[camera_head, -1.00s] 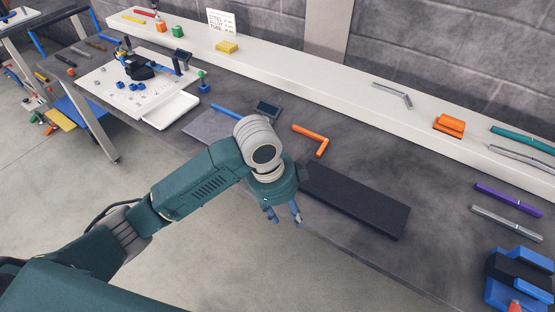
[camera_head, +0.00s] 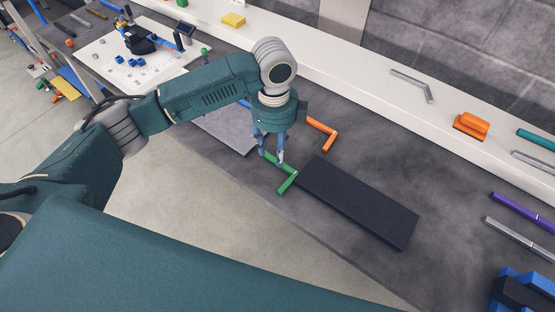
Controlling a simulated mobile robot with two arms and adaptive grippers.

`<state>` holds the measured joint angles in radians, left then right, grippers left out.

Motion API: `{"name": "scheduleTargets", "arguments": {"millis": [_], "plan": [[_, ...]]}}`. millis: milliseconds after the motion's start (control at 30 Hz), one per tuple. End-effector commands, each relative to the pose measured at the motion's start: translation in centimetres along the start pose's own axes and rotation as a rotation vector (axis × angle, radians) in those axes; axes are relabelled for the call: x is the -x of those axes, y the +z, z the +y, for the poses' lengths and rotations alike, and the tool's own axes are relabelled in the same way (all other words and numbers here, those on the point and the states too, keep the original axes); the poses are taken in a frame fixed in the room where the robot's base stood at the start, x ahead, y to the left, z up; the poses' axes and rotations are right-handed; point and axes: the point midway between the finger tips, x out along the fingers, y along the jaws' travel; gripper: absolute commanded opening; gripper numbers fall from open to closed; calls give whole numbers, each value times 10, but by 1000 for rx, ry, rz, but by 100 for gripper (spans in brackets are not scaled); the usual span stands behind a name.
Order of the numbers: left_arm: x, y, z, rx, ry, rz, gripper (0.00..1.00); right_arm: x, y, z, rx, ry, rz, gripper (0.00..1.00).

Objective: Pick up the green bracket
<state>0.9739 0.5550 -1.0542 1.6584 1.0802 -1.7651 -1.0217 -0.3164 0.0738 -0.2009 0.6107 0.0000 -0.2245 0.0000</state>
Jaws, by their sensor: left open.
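The green bracket (camera_head: 287,183) is an L-shaped bar lying on the dark grey table, near its front edge and just left of a black slab. My left gripper (camera_head: 269,160) points down over the upper arm of the bracket, with its two fingers apart. The fingertips overlap the bracket's upper end in the picture; I cannot tell whether they touch it. Part of that end is hidden behind the fingers. My right gripper is not in view.
A black slab (camera_head: 358,202) lies to the right of the bracket. An orange bracket (camera_head: 325,132) lies behind it. A white shelf (camera_head: 370,97) runs along the back with a grey bracket (camera_head: 412,84) and an orange block (camera_head: 471,126). Open table lies right of the slab.

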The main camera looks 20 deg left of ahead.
Motion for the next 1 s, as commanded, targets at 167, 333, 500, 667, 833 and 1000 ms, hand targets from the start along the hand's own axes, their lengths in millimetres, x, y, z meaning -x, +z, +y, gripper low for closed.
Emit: {"name": "scheduleTargets", "arguments": {"millis": [167,333,500,667,833,1000], "plan": [[-18,0,-2,1,3,1,42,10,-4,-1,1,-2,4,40],[-43,0,-5,1,2,0,42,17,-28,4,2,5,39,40],[-53,0,-5,0,-1,-1,42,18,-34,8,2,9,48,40],[-53,0,-5,0,-1,-1,42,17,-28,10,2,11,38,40],[-53,0,-5,0,-1,-1,10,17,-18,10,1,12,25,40],[-52,0,-6,0,-3,0,0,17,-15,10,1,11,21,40]]}}
